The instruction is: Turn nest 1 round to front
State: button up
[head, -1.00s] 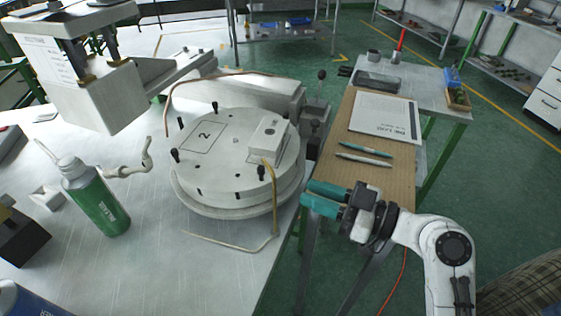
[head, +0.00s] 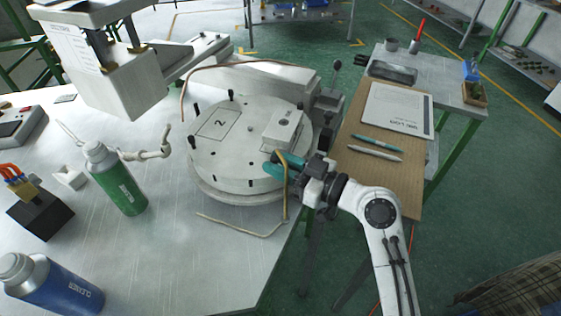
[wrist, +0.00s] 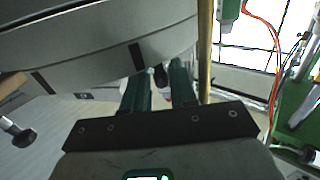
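The round white turntable (head: 235,165) sits on the bench with a plate marked "2" (head: 217,122) on its far-left part. A pale block (head: 284,128) stands on its right side. I see no "1" marking. Black pegs such as the left one (head: 191,140) stand around the rim. My gripper (head: 271,163) has its teal fingers at the turntable's front-right edge, and they hide part of the rim there.
A tan bent tube (head: 285,190) stands close beside my fingers. A green bottle (head: 120,185) and a blue bottle (head: 55,285) stand on the bench at left. A machine head (head: 120,85) overhangs the back left. A side table with a clipboard (head: 397,110) and pens is at right.

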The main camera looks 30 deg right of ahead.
grip_shut()
dwell(0.5)
jog(key=shift+d+f+b, duration=0.15)
jog(key=shift+d+b, duration=0.2)
jog(key=shift+b, duration=0.2)
jog(key=d+b, duration=0.2)
jog(key=shift+w+d+b, duration=0.2)
jog(key=shift+d+b, duration=0.1)
jog(key=shift+d, duration=0.05)
jog(key=shift+w+d+r, duration=0.1)
jog(key=shift+d+r, duration=0.1)
jog(key=shift+d, duration=0.2)
